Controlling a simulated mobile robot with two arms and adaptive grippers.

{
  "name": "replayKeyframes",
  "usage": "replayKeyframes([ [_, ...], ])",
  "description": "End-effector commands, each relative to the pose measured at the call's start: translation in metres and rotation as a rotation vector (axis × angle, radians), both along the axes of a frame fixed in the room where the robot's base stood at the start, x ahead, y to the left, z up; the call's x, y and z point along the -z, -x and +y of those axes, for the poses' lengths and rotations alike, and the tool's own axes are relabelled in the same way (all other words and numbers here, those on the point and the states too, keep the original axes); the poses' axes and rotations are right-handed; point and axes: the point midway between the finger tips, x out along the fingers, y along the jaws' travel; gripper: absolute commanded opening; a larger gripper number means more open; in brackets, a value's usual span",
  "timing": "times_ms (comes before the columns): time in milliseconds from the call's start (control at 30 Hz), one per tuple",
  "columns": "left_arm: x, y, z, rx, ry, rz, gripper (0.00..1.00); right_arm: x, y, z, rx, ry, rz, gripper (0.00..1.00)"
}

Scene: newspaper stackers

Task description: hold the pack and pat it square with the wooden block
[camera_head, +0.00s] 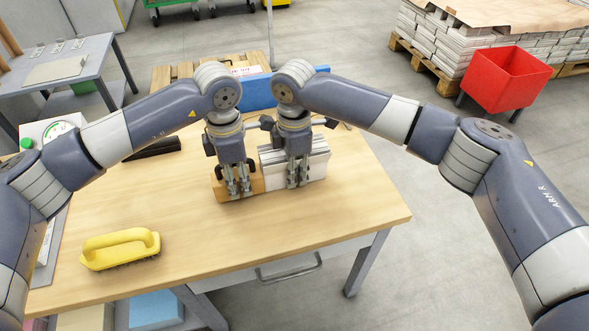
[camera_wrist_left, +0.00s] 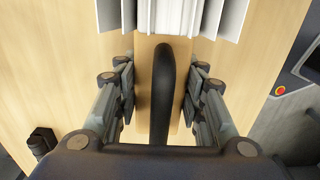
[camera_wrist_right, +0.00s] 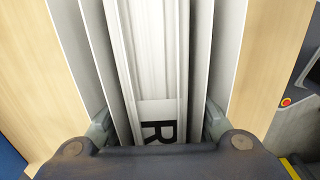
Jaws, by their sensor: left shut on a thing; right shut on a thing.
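The pack of newspapers (camera_head: 318,162) stands on edge on the wooden table (camera_head: 350,205). My right gripper (camera_head: 297,184) is shut on the pack from above, with a finger on each side in the right wrist view (camera_wrist_right: 158,125). Some outer sheets of the pack (camera_wrist_right: 150,60) stand apart from the middle ones. The wooden block (camera_head: 254,186) is at the left end of the pack. My left gripper (camera_head: 238,190) is shut on the block, around its dark handle (camera_wrist_left: 162,90). In the left wrist view the pack's end (camera_wrist_left: 175,15) is just beyond the block; whether they touch is unclear.
A yellow brush (camera_head: 121,248) lies at the table's front left. A dark bar (camera_head: 153,148) lies behind my left arm. The table's right side is clear. A red bin (camera_head: 505,80) stands on the floor beyond.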

Motion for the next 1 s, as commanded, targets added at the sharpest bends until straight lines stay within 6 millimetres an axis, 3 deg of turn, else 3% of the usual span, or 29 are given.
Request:
replayKeyframes([
  [500,-0.001,0.008,0.028,0.001,0.004,-0.001,0.06,0.0,0.001,0.002,-0.002,-0.006,0.001,0.0],
  [1000,-0.005,0.008,0.031,0.001,0.002,-0.003,0.06,0.0,0.0,0.001,0.0,-0.003,0.0,0.0],
])
